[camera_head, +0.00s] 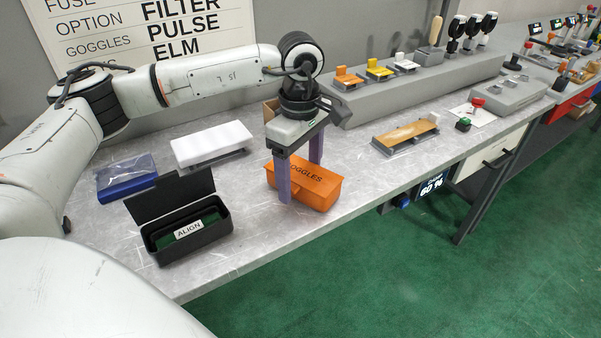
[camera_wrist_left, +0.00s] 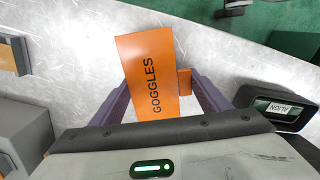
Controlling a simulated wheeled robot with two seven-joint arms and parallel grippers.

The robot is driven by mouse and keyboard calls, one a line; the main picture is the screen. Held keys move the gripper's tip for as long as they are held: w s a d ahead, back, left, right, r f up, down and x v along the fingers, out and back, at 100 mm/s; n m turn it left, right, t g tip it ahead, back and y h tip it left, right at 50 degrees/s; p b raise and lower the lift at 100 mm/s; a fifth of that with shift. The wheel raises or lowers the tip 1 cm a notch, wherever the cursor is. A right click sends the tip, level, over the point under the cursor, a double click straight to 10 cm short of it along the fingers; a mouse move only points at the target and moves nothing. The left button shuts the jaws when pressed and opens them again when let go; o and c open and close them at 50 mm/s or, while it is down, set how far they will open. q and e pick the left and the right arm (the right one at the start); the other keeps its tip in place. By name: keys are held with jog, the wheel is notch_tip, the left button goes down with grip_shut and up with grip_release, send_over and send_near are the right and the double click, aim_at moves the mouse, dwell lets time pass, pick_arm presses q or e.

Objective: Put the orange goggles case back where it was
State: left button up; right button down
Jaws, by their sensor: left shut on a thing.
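The orange goggles case (camera_head: 325,190) is a box with "GOGGLES" in dark letters on its top. It is at the front middle of the grey table, right of the open black box. My left gripper (camera_head: 300,178) points down and is shut on the case, one purple finger on each side. In the left wrist view the case (camera_wrist_left: 147,75) fills the space between the fingers. I cannot tell whether its underside touches the table. My right gripper is not in view.
An open black box (camera_head: 163,242) labelled ALIGN stands at the left. Behind it are a blue packet (camera_head: 125,187) and a white block (camera_head: 212,143). A wooden-topped piece (camera_head: 405,133) lies to the right. Bare table (camera_head: 265,222) shows between the black box and the case.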

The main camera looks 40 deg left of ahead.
pick_arm(q)
jog(key=shift+f, duration=0.1)
jog(key=shift+f, duration=0.15)
jog(key=o, duration=1.2)
notch_tip(320, 180, up, 12)
jog(key=b, duration=0.1)
jog(key=shift+r, duration=0.25)
